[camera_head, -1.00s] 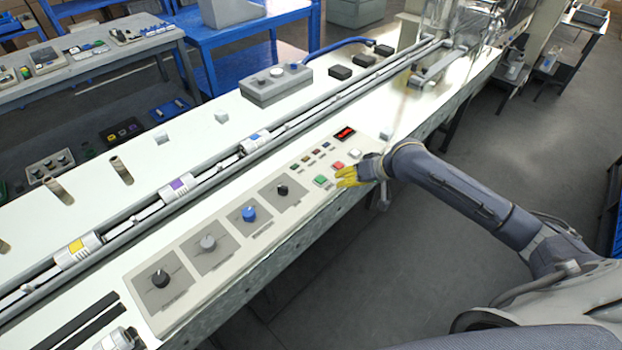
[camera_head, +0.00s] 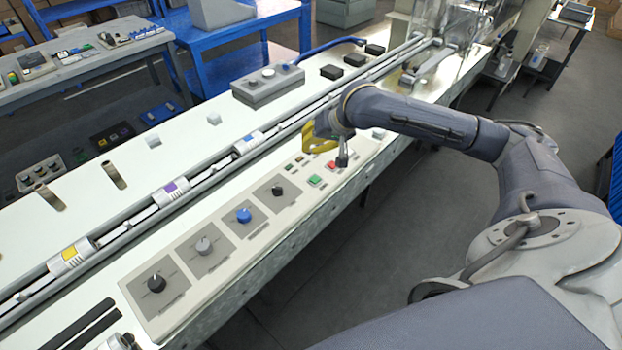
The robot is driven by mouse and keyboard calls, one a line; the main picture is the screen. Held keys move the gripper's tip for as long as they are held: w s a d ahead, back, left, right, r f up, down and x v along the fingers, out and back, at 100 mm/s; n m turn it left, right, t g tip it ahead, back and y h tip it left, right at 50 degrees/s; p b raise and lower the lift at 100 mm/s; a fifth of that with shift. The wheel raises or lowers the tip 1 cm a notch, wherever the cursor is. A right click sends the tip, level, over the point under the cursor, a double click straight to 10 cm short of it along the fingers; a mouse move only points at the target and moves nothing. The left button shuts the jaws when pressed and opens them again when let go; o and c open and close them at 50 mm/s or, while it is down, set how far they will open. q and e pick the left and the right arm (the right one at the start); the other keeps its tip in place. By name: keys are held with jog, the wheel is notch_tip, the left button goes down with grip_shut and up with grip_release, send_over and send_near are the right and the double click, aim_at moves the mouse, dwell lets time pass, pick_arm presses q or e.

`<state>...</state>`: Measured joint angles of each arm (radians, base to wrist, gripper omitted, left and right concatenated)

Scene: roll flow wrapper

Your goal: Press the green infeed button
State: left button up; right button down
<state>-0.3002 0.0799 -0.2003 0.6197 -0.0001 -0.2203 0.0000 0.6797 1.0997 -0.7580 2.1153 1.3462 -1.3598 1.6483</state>
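The green button (camera_head: 315,180) is a small square on the near right part of the pale control panel (camera_head: 180,320). A red button (camera_head: 331,166) is just behind and to the right of it. My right gripper (camera_head: 316,140), with yellow fingers, is over the far right end of the panel, behind the green button in the picture and apart from it. Its wrist hides the display and part of the panel's far end. I cannot tell whether its fingers are open or shut.
The panel also carries a blue knob (camera_head: 243,215) and several dark or grey knobs. A conveyor rail (camera_head: 125,228) with wrapped rolls runs behind it. A grey button box (camera_head: 268,85) stands beyond the rail. Open floor lies in front of the machine.

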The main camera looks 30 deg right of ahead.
aim_at(311, 178)
jog(key=shift+f, duration=0.15)
jog(key=shift+f, duration=4.25)
jog(key=c, duration=2.1)
grip_release()
